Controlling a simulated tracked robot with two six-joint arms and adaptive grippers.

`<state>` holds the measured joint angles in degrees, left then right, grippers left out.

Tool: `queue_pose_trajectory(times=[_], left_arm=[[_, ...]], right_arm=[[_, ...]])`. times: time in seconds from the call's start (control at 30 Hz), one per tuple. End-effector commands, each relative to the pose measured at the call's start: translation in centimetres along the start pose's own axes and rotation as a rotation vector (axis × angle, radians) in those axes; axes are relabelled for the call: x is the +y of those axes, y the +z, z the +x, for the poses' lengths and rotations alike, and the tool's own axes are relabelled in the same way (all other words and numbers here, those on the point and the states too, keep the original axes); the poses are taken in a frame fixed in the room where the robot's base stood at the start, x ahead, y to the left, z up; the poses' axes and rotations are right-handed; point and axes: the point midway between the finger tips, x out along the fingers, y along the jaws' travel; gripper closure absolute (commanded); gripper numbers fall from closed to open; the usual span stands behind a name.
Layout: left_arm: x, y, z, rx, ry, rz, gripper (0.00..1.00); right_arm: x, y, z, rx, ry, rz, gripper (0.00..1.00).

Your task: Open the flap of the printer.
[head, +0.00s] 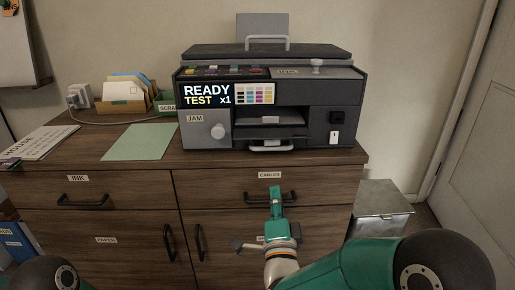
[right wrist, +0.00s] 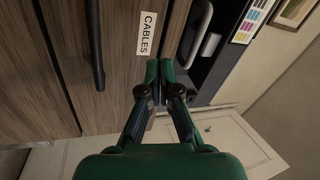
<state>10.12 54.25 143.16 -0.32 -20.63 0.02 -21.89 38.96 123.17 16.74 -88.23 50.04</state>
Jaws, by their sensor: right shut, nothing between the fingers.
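The dark grey printer (head: 305,95) stands on the cabinet top. Its lid with a light handle (head: 266,40) lies flat, and a grey panel (head: 205,131) labelled JAM with a round knob is closed on the left of its front. A small labelled cover with a knob (head: 316,66) is on top at the right. The screen reads READY, TEST x1. My right gripper (head: 275,190) is shut and empty in front of the CABLES drawer, below the printer. The right wrist view shows its closed fingertips (right wrist: 160,68) near the drawer label. My left gripper is out of view.
The wooden cabinet (head: 110,230) has drawers and doors with protruding black handles. A green sheet (head: 140,142), an envelope box (head: 125,97) and a power adapter with a cable (head: 80,96) are left of the printer. A metal bin (head: 378,207) stands right of the cabinet.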

Motion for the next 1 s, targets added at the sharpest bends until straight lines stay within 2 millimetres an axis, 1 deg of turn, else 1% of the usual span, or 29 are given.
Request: queue_pose_trajectory(times=[0.03,0.2,0.33,0.47,0.5,0.6,0.67,0.7,0.8,0.9,1.0], left_arm=[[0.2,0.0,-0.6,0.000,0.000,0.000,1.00],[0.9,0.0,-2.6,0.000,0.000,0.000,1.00],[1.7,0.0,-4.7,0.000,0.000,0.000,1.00],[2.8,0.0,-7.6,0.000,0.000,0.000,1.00],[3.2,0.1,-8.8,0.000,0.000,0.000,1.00],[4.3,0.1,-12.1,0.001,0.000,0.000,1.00],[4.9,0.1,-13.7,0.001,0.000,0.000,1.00],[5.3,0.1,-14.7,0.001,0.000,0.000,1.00],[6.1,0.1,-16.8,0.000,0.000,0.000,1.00],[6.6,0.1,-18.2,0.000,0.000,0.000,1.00],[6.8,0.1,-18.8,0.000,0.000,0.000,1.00]], right_arm=[[0.2,0.0,0.0,-0.002,0.044,0.136,1.00],[1.3,0.1,-0.2,0.038,0.205,0.625,1.00],[1.3,0.4,-0.8,0.122,0.325,1.002,1.00],[0.2,0.6,-1.6,0.251,0.433,1.366,1.00],[-0.6,0.7,-1.8,0.299,0.463,1.473,1.00],[-3.0,0.8,-2.5,0.416,0.527,1.686,1.00],[-4.5,0.9,-2.7,0.455,0.553,1.737,1.00],[-5.6,0.9,-2.8,0.462,0.564,1.741,1.00],[-8.4,0.9,-2.5,0.456,0.568,1.745,1.00],[-10.6,1.1,-2.2,0.434,0.570,1.748,1.00],[-11.6,1.2,-2.0,0.422,0.570,1.749,1.00]])
